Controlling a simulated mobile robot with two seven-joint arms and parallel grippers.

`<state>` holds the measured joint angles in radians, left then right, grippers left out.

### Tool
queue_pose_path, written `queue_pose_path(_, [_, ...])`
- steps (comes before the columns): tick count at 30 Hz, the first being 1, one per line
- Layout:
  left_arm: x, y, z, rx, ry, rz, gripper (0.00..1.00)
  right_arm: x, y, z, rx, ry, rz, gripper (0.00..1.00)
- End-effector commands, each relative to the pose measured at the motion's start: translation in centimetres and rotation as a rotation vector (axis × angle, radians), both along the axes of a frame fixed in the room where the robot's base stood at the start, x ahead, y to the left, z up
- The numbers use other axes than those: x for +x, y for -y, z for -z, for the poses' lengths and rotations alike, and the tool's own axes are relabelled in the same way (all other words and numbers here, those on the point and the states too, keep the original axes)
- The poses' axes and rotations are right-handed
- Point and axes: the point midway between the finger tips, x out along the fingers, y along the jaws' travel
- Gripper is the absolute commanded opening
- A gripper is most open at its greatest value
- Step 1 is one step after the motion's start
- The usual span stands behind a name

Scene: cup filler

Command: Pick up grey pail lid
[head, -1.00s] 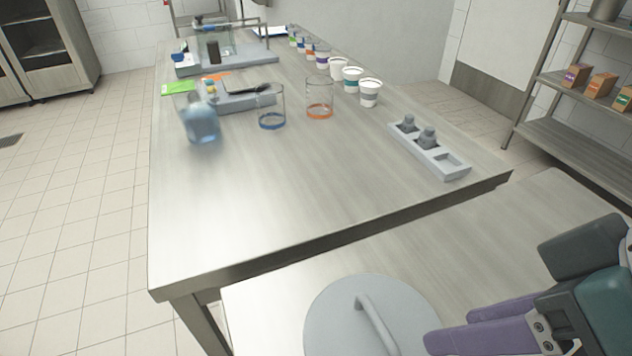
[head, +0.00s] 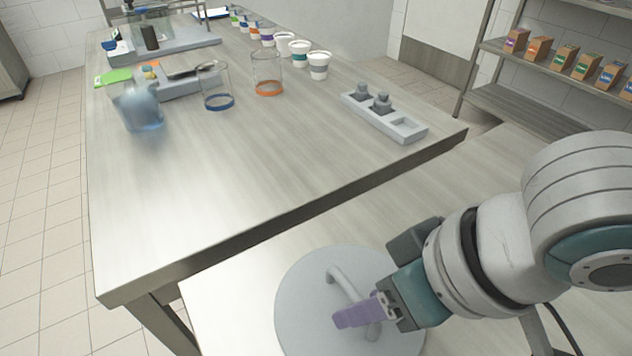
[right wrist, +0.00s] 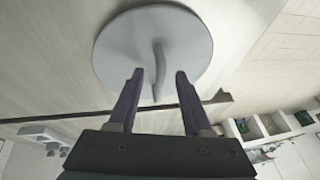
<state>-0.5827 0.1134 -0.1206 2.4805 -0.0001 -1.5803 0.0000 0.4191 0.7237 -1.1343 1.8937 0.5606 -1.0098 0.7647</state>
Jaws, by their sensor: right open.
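The grey pail lid (head: 300,302) is a round grey disc with a bar handle (head: 350,287) on top, lying on the near table. My right gripper (head: 358,315) is over the lid, with its purple fingers beside the handle in the head view. In the right wrist view the fingers of the right gripper (right wrist: 157,75) are apart and empty, and the handle (right wrist: 160,70) runs between their tips. I cannot tell whether the fingers reach down around the handle. The lid (right wrist: 125,45) fills the upper middle there. My left gripper is out of view.
The far table (head: 200,180) holds a blue jug (head: 142,108), two beakers (head: 216,90) (head: 267,75), white cups (head: 318,66) and a grey tray with weights (head: 385,118). A shelf (head: 500,90) with small boxes stands at the right. A gap separates the two tables.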

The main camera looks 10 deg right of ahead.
Motion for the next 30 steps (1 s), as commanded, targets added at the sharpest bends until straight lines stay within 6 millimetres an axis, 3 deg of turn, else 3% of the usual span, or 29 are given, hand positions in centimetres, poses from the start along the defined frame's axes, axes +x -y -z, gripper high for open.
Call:
queue_pose_path(4, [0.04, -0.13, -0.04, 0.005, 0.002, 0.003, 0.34, -0.01, -0.01, -0.07, 0.001, 0.0, 0.0, 0.47])
queue_pose_path(17, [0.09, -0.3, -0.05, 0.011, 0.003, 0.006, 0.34, -0.03, 0.0, -0.08, 0.001, 0.0, 0.0, 0.0])
queue_pose_path(30, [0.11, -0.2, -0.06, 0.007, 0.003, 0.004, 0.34, -0.03, 0.0, -0.08, 0.001, 0.0, 0.0, 0.0])
